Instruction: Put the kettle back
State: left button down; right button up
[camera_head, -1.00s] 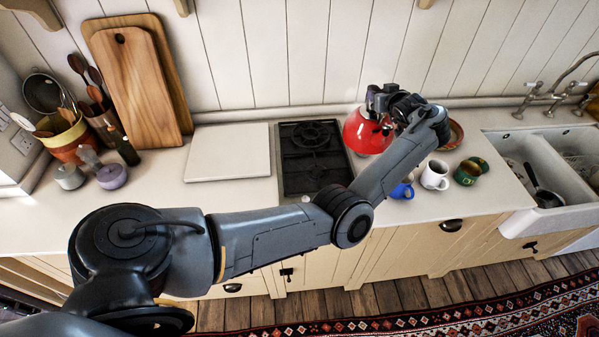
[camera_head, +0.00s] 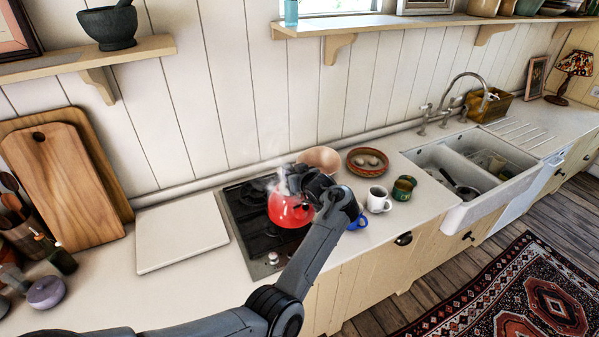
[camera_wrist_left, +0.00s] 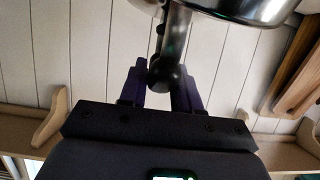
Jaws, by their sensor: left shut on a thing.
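The red kettle (camera_head: 289,209) is over the front right part of the black hob (camera_head: 245,222) in the head view. Steam rises near its top. My left gripper (camera_head: 303,184) is at the kettle's top right, shut on its handle. In the left wrist view the two fingers (camera_wrist_left: 160,85) close around a dark handle (camera_wrist_left: 172,60), with a shiny metal part (camera_wrist_left: 235,8) of the kettle above. Whether the kettle's base touches the hob cannot be told. My right gripper is not in view.
A blue mug (camera_head: 358,222), a white mug (camera_head: 378,200) and a green cup (camera_head: 403,187) stand right of the hob. A pink bowl (camera_head: 320,158) and a patterned bowl (camera_head: 368,160) are behind. A white board (camera_head: 181,232) lies left of the hob.

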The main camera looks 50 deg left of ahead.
pick_arm(q)
jog(key=p, duration=0.1)
send_over(273, 194)
notch_tip(273, 194, down, 4)
jog(key=shift+d+r, duration=0.15)
jog(key=shift+f+p, duration=0.45)
jog(key=shift+f, duration=1.7)
jog(key=c, duration=1.2)
grip_release()
jog(key=shift+f, duration=0.25)
jog(key=o, duration=0.4)
